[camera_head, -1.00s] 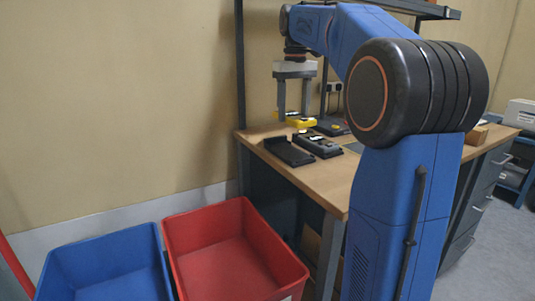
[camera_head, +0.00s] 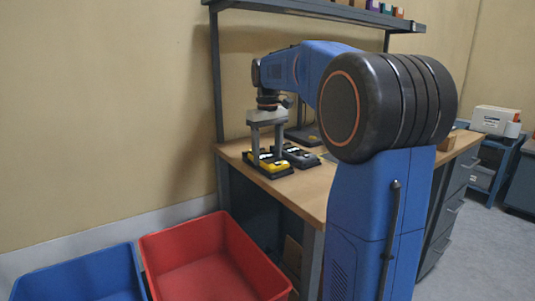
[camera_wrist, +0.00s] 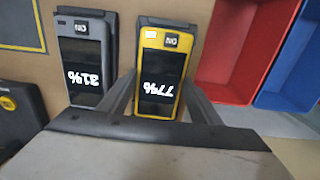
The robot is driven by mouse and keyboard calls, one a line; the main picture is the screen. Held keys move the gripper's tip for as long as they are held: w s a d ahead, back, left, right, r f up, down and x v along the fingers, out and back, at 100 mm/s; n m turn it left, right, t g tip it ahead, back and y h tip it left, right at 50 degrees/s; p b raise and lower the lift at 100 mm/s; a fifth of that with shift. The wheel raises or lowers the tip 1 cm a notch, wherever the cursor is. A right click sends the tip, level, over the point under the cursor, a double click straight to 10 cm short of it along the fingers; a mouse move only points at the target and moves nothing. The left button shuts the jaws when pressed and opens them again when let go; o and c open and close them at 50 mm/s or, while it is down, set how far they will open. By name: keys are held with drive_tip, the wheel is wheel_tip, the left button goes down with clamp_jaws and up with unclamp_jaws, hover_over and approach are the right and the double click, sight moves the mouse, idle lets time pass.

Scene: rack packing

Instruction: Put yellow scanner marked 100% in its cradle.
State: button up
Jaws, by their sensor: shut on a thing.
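A yellow scanner (camera_head: 266,166) is between the fingers of my gripper (camera_head: 268,156), which is shut on it. It sits low in or just over the left black cradle (camera_head: 283,173) near the bench's front left corner; I cannot tell whether it is fully seated. In the wrist view the yellow scanner (camera_wrist: 161,62) lies face up with its screen upside down, reading 77%, not 100%. A finger shows on each side of it. The cradle is mostly hidden beneath it.
A red bin (camera_head: 210,255) and a blue bin (camera_head: 85,275) stand below the bench. A shelf (camera_head: 320,14) hangs above.

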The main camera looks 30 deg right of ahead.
sight(268, 158)
drive_tip(key=o, duration=1.2)
drive_tip(key=shift+f, duration=0.1)
wheel_tip(268, 158, up, 12)
drive_tip(key=shift+r, duration=0.15)
